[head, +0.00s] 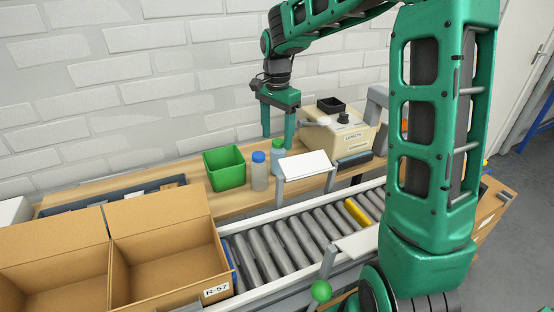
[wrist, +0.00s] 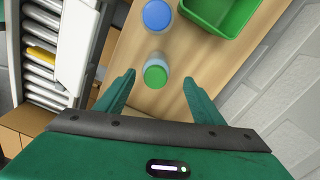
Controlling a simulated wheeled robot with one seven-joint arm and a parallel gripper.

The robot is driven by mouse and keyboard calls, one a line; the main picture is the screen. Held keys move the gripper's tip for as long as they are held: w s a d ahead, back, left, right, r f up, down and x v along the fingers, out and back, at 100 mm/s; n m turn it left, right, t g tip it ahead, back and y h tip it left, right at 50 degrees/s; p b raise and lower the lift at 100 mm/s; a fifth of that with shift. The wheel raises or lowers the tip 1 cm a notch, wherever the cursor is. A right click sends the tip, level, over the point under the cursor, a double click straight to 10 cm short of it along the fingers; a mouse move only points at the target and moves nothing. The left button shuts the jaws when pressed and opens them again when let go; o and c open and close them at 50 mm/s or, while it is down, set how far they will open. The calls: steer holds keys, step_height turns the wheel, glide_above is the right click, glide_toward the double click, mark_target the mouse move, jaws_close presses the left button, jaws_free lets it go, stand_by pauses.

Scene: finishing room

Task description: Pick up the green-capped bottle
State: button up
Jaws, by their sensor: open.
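The green-capped bottle (wrist: 155,78) stands upright on the wooden bench. In the wrist view its cap appears between the two fingertips of my gripper (wrist: 158,77), with a gap on each side. In the head view the bottle (head: 278,157) is right below my open, empty gripper (head: 278,142), which points down. I cannot tell whether the fingertips are level with the cap or above it. A blue-capped bottle (head: 259,175) with a pale body stands just left of it; its cap also shows in the wrist view (wrist: 157,15).
A green bin (head: 224,170) stands left of the bottles. A small white panel (head: 305,165) on posts rises in front, beside the roller conveyor (head: 290,240). A beige labelled device (head: 340,135) is to the right. Open cardboard boxes (head: 165,245) fill the left front.

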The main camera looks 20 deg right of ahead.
mark_target(278, 153)
steer(key=shift+s+f, duration=0.15)
steer(key=shift+f, duration=1.55)
steer(key=shift+s+f, duration=0.15)
steer(key=shift+f, duration=1.55)
steer(key=c, duration=1.3)
